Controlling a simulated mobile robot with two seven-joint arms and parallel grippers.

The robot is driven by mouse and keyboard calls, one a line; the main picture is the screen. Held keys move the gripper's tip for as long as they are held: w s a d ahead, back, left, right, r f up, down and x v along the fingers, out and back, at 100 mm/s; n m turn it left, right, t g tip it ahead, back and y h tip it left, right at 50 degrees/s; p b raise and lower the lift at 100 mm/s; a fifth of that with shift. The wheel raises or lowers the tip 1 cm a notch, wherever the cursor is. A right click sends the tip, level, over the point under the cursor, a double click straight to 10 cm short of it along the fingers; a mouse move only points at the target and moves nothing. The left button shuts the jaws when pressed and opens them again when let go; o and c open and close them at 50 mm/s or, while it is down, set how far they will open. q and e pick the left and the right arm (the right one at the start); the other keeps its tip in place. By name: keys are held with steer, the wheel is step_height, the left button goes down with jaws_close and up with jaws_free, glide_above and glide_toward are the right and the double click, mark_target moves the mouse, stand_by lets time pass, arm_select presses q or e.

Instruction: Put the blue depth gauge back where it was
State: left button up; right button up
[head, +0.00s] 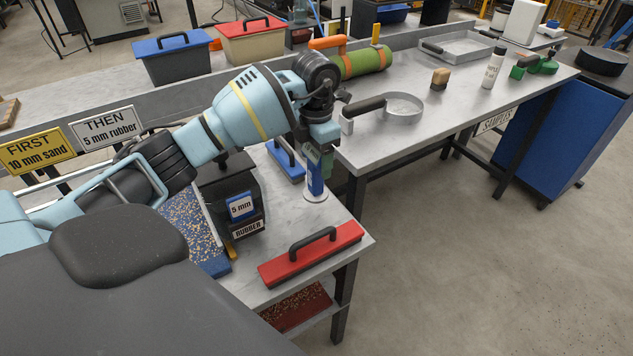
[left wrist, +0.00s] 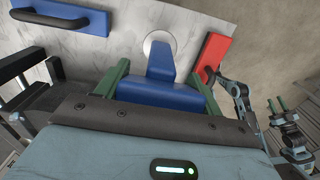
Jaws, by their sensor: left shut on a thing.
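The blue depth gauge (head: 315,180) is upright in my left gripper (head: 319,157), over the near table's right part. A pale round disc (head: 316,197) shows right under it; I cannot tell whether it belongs to the gauge or lies on the table, or whether they touch. In the left wrist view the gauge (left wrist: 160,92) sits between the green fingers of my left gripper (left wrist: 160,85), its narrow end over the disc (left wrist: 159,47). My right gripper (left wrist: 277,103) shows only in the left wrist view, fingers apart and empty, away from the table.
A red float (head: 312,256) lies at the table's front edge, and a blue float (head: 284,160) lies behind the gauge. A dark rubber bin (head: 222,180) stands to the left. The long bench (head: 440,118) holds a sieve, a green roll and a bottle.

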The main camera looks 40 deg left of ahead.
mark_target(316, 176)
arm_select(q)
steer(key=shift+w+f, duration=0.1)
steer(key=shift+f, duration=2.6)
steer(key=shift+f, duration=0.25)
steer(key=o, duration=1.3)
step_height(316, 176, up, 12)
steer(key=shift+r, duration=0.2)
